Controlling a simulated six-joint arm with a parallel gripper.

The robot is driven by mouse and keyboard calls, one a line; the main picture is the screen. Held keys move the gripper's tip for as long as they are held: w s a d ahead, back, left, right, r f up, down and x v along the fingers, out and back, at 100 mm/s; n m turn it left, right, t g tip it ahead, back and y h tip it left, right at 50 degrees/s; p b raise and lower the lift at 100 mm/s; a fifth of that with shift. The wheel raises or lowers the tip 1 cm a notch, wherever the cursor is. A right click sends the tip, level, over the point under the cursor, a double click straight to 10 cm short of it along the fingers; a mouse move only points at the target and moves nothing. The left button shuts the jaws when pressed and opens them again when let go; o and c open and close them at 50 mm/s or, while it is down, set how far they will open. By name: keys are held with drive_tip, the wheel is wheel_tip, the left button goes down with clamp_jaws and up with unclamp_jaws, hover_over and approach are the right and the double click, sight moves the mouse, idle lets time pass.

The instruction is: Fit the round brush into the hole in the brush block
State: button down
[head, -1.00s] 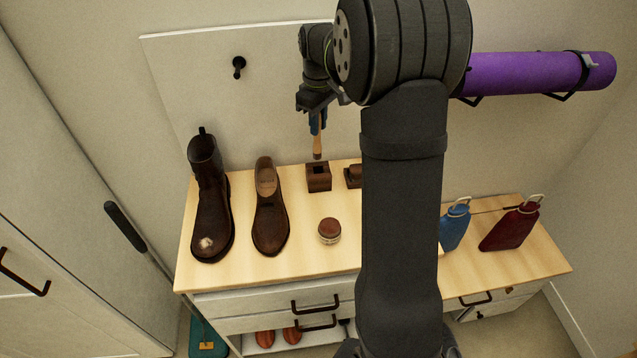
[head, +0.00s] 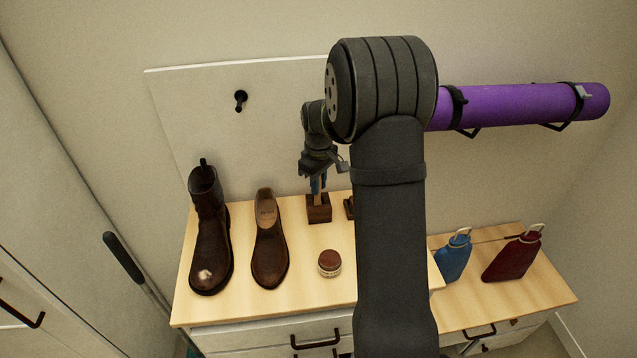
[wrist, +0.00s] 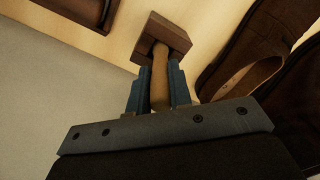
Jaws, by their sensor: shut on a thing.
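The brush block (head: 319,215), a small dark brown wooden block, stands near the back of the wooden top, beside the low shoe. It also shows at the top of the wrist view (wrist: 172,29). My gripper (head: 318,184) is shut on the light wooden handle of the round brush (wrist: 160,72), its blue fingers on either side in the wrist view. The brush points down and its lower end meets the top of the block, apparently in the hole. The hole's rim is mostly hidden, so depth cannot be told.
A tall brown boot (head: 209,240) and a low brown shoe (head: 268,245) stand left of the block. A round tin (head: 329,263) sits in front. Another dark wooden piece (head: 349,208) is close on the right, partly behind my arm. Blue (head: 453,258) and red (head: 512,257) flasks stand farther right.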

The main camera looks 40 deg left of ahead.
drive_tip(key=c, duration=1.3)
unclamp_jaws()
drive_tip(key=shift+f, duration=0.1)
wheel_tip(320, 180, up, 12)
drive_tip(key=shift+s+d, duration=0.1)
drive_tip(key=shift+s, duration=0.05)
wheel_tip(320, 180, down, 12)
drive_tip(key=shift+f, duration=0.1)
drive_tip(key=r, duration=0.4)
drive_tip(key=shift+w+r, duration=0.1)
drive_tip(key=shift+w, duration=0.1)
drive_tip(key=shift+r, duration=0.45)
